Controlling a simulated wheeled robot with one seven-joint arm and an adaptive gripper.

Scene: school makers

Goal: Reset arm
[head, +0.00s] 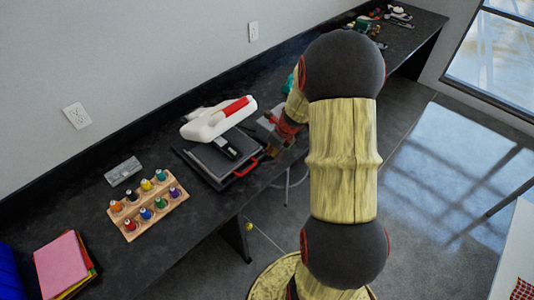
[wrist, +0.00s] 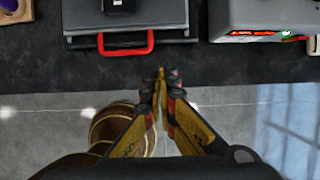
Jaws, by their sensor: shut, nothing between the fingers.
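My gripper (wrist: 160,78) is in the lower middle of the wrist view, its two yellow and black fingers shut together with nothing between them. The fingertips lie in the picture just below the red handle (wrist: 126,43) of a dark flat case on the counter. In the head view my arm fills the middle, bent over the counter's front edge, and the gripper end is mostly hidden behind it.
The long black counter (head: 170,235) holds a white and red device (head: 218,119) on the dark case (head: 222,165), a wooden rack of small bottles (head: 134,223), a grey block (head: 123,171) and pink paper (head: 60,264). A grey machine (wrist: 263,17) stands right of the case. Open floor (head: 420,240) lies right.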

